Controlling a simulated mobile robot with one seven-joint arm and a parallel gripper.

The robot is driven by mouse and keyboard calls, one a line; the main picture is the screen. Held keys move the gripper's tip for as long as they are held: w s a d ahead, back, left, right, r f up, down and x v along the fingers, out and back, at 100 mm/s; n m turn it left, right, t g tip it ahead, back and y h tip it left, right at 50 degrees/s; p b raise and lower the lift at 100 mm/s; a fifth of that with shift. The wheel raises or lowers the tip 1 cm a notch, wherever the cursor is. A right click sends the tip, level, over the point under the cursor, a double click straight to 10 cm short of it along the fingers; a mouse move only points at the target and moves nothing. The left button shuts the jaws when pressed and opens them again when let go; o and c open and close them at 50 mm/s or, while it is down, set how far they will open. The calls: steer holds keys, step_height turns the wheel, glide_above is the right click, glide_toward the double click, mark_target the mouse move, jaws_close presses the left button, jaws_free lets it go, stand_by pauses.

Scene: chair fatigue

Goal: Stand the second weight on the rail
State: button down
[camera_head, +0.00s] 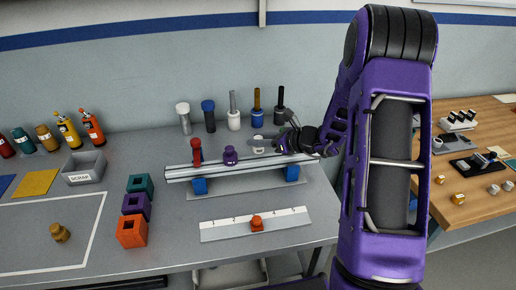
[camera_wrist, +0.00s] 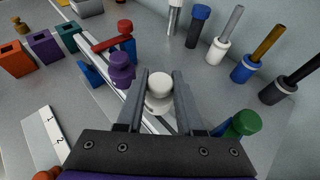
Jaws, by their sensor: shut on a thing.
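A white weight (camera_head: 259,146) is between the two fingers of my gripper (camera_wrist: 160,82); its rounded top (camera_wrist: 159,82) and wider lower body show in the wrist view. The gripper is shut on it, at the long silver rail (camera_head: 245,165). I cannot tell whether the weight touches the rail. A purple weight (camera_head: 231,156) stands upright on the rail, just left of the white one; it also shows in the wrist view (camera_wrist: 121,68). The rail rests on blue supports (camera_head: 199,186).
A red piece (camera_head: 196,151) stands at the rail's left part. Behind are several upright posts and tools (camera_head: 233,112). A green-topped thing (camera_wrist: 243,123) is right of the fingers. A numbered white scale (camera_head: 255,224) with an orange slider lies in front. Colored blocks (camera_head: 132,231) stand left.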

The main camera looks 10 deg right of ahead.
mark_target(263, 149)
steer(key=shift+f+b, duration=0.35)
steer(key=shift+f, duration=1.4)
steer(key=c, duration=0.5)
jaws_free()
steer(key=shift+r, duration=0.1)
steer(key=shift+c, duration=0.2)
steer(key=shift+r, duration=0.1)
steer(key=shift+d+r+p, duration=0.1)
steer(key=shift+r+p, duration=0.1)
steer(key=shift+p, duration=0.2)
steer(key=v, duration=1.1)
steer(key=shift+s+d, duration=0.25)
steer(key=shift+s, duration=0.1)
steer(key=shift+r, duration=0.1)
